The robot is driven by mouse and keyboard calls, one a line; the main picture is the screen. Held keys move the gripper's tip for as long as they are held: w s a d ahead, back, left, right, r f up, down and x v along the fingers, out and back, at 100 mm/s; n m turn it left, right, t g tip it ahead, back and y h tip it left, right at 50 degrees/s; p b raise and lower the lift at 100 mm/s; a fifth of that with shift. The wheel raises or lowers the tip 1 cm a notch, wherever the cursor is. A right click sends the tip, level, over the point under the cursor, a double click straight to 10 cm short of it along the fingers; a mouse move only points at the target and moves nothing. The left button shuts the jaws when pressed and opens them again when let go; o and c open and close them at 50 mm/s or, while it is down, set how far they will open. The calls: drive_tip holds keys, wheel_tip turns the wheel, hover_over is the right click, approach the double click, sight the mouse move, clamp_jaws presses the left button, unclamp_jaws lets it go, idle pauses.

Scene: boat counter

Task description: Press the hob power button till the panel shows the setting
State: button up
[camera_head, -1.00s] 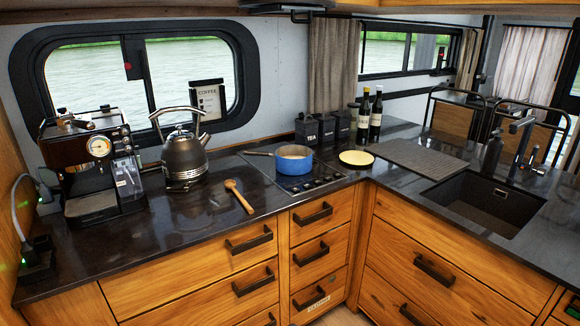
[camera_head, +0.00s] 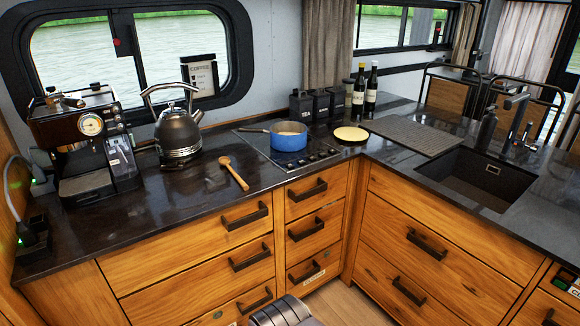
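The black hob (camera_head: 262,149) is set into the dark counter near its inner corner. A blue pan (camera_head: 289,137) with pale contents stands on it, its handle pointing left. Small dark controls (camera_head: 318,153) sit along the hob's front right side. They are too small to tell the power button apart or to read any setting on a panel. My gripper's fingers are not in view. A grey ribbed part of my own arm (camera_head: 280,312) shows at the bottom edge, well below the hob and in front of the drawers.
A wooden spoon (camera_head: 234,175) lies left of the hob, with a kettle (camera_head: 178,135) and coffee machine (camera_head: 85,140) beyond. A cream round plate (camera_head: 351,134) is right of the hob. Black canisters (camera_head: 320,103) and bottles (camera_head: 371,88) stand behind. A sink (camera_head: 490,170) is at right.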

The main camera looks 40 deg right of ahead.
drive_tip(key=shift+s+f, duration=0.1)
drive_tip(key=shift+c, duration=0.5)
clamp_jaws()
idle(1.0)
